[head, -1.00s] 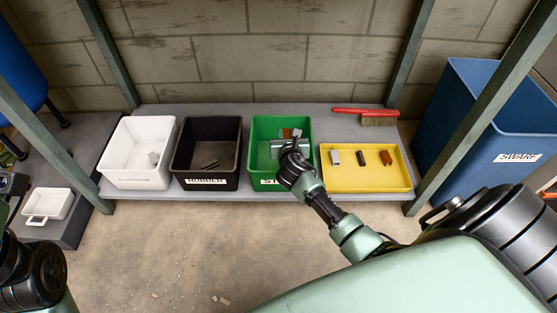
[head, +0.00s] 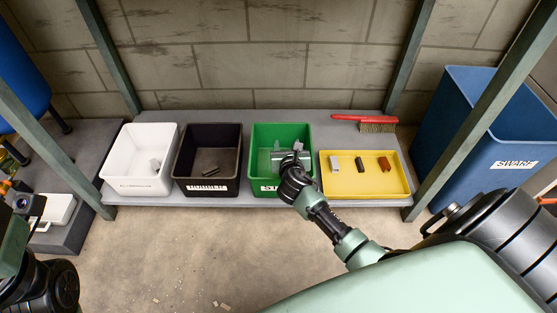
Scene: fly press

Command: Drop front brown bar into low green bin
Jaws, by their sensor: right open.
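The low green bin (head: 256,140) stands on the grey shelf between the black bin and the yellow tray. My right gripper (head: 287,156) is over and partly inside it, open, with its grey fingers spread apart. No brown bar shows between the fingers. The inside of the bin near the gripper is partly hidden by the hand, and I cannot see a bar lying there. One brown bar (head: 384,163) lies at the right in the yellow tray (head: 375,188). My left arm shows at the lower left, but its fingertips cannot be made out.
The yellow tray also holds a light grey bar (head: 334,162) and a dark bar (head: 360,164). A black bin (head: 208,134) and a white bin (head: 130,176) stand to the left. A red-handled brush (head: 365,120) lies behind the tray. A blue swarf bin (head: 465,145) and shelf posts flank the shelf.

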